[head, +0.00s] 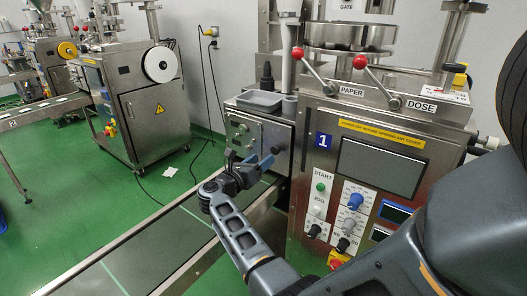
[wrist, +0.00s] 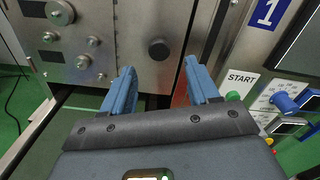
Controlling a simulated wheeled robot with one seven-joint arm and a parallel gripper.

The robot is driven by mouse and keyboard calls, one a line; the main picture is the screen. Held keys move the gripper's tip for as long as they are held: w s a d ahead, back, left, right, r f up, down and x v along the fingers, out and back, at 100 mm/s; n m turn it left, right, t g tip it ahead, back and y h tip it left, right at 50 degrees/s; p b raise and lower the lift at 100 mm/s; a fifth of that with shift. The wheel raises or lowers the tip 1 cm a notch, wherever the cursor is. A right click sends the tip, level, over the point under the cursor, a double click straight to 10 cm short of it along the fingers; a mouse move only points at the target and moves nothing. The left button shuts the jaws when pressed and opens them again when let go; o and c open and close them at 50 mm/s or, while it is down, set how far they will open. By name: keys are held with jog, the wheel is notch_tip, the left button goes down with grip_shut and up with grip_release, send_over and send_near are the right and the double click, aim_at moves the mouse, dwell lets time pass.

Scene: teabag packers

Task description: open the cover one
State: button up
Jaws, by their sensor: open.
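Cover one is most likely the steel door panel (head: 258,136) on the left face of the machine marked with a blue "1" plate (head: 323,141). It looks shut. In the wrist view the panel (wrist: 110,25) fills the upper left and carries a round black knob (wrist: 158,49) near its right edge. My gripper (wrist: 160,80) is open, its two blue fingers pointing at the panel, with the knob showing between and beyond them. Nothing is between the fingers. In the head view my gripper (head: 262,160) is in front of the panel; the picture does not show any contact.
A conveyor (head: 150,240) runs below my gripper. A grey tray (head: 260,100) sits on top of the panel's housing. To the right are a START button (head: 320,187), dials and a dark screen (head: 380,168). Red-knobbed PAPER and DOSE levers (head: 360,62) stand above.

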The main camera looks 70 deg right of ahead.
aim_at(274, 150)
jog(key=shift+x, duration=3.9)
jog(key=shift+w, duration=0.1)
grip_shut()
